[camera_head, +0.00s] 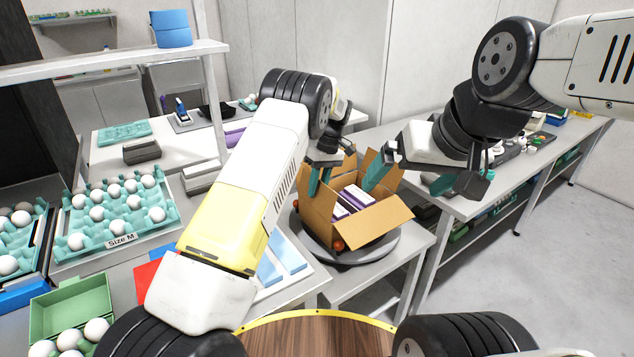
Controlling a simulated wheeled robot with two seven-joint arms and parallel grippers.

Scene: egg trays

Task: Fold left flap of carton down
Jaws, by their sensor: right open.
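The brown cardboard carton (352,233) stands open on a round grey turntable (371,254). Purple and white boxes (354,197) lie inside it. Its front flap hangs outward, and cardboard flaps stand up at its back and right. The left side of the carton is partly hidden by my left arm and gripper. My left gripper (319,177) is at the carton's upper left edge, its teal fingers pointing down; contact and finger gap are unclear. My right gripper (411,180) is open wide, one teal finger over the carton's right flap (388,180), the other out to the right.
Trays of white eggs (115,208) and a green egg box (68,309) are on the left table. A shelf with a blue container (170,29) stands behind. A long table (470,204) with small items is at the right. Open floor lies at far right.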

